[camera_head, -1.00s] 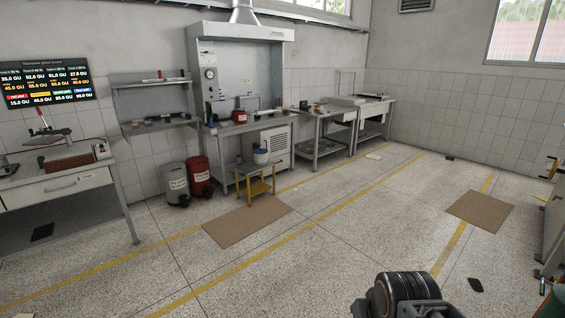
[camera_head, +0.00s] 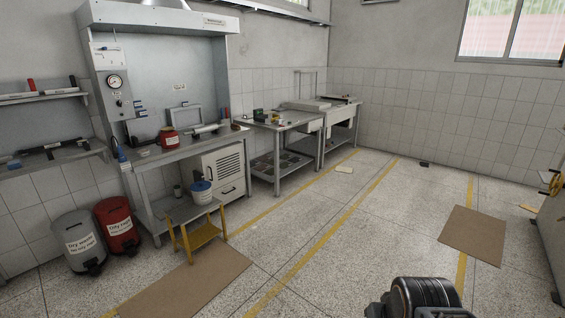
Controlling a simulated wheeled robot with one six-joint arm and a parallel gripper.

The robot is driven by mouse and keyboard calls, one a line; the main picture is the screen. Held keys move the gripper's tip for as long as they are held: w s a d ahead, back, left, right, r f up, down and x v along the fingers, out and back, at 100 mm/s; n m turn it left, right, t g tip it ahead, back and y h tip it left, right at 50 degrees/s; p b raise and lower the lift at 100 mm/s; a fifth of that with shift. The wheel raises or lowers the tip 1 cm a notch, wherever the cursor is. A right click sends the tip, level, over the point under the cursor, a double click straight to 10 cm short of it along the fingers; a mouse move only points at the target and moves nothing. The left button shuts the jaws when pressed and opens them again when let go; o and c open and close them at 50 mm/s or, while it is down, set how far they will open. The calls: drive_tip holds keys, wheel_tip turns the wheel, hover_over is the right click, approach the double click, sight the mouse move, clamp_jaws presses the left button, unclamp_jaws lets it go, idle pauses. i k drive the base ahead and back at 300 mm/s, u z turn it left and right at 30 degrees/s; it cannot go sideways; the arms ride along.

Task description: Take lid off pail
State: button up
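A small white pail (camera_head: 202,197) stands upright on a yellow-legged step stool in front of the fume hood bench. A blue lid (camera_head: 201,186) appears to sit on top of it; the pail is too small in view to show its rim clearly. Part of my own arm shows at the bottom edge, right of the middle. My gripper's fingers are not in view, and the pail stands well away from me across the floor.
The step stool (camera_head: 194,213) stands beside a brown mat (camera_head: 188,284). A red bin (camera_head: 117,226) and a grey bin (camera_head: 77,241) stand left of it. A red container (camera_head: 168,138) is on the hood bench. Open floor lies between me and the stool.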

sight(202, 185)
drive_tip(key=u, duration=0.05)
drive_tip(key=i, duration=2.75)
drive_tip(key=u, duration=1.1)
drive_tip(key=i, duration=2.35)
drive_tip(key=u, duration=1.3)
drive_tip(key=i, duration=0.55)
drive_tip(key=u, duration=0.15)
